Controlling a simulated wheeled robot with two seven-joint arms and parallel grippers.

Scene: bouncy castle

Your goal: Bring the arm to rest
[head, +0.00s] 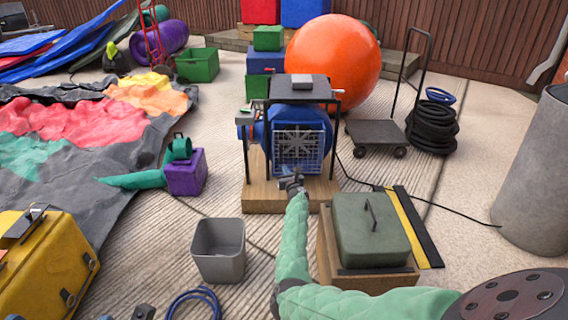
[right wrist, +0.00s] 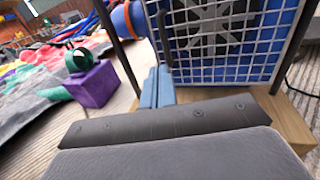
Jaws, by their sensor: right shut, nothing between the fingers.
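My right arm, in a green padded sleeve, reaches up the middle of the head view. Its gripper (head: 291,180) is in front of the blue blower (head: 300,142) with a metal grille, near the front of its wooden base (head: 262,198). In the right wrist view the blue fingers (right wrist: 158,88) are together with nothing between them, in front of the lower left of the grille (right wrist: 222,45). I cannot tell whether they touch the blower's frame. My left gripper is not in view.
A green case (head: 370,228) on a wooden box stands right of my forearm. A grey bin (head: 218,250) and a purple block (head: 186,174) stand to the left. A black cable crosses the floor at right. A concrete cylinder (head: 535,180) stands at far right.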

